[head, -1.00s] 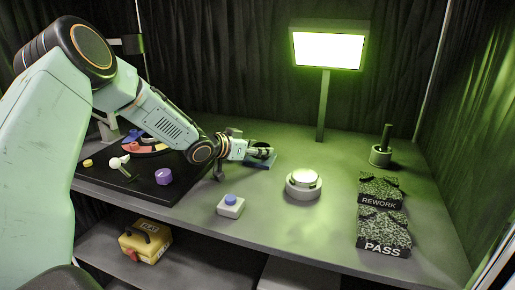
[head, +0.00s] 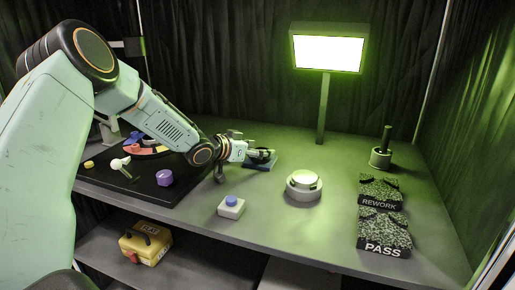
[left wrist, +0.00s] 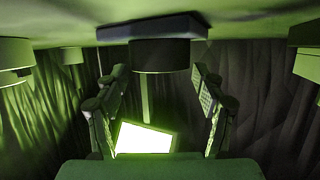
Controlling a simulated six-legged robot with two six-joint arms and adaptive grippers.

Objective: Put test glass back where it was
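The test glass (left wrist: 160,54) appears to be the short dark round piece on a flat blue pad (left wrist: 110,33); the wrist view is upside down. In the head view the blue pad (head: 262,166) lies right of the black mat, with the dark piece (head: 263,156) partly hidden by my left gripper (head: 264,153). In the left wrist view the fingers of that gripper (left wrist: 159,72) stand apart on either side of the dark piece, with narrow gaps showing. My right gripper is out of view.
A round white fixture (head: 304,187) and a blue-button box (head: 231,207) stand nearby. A lit panel (head: 327,52) stands behind. REWORK (head: 380,190) and PASS (head: 385,232) trays and a dark-handled stand (head: 381,157) are at right. The black mat (head: 150,190) holds several small parts.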

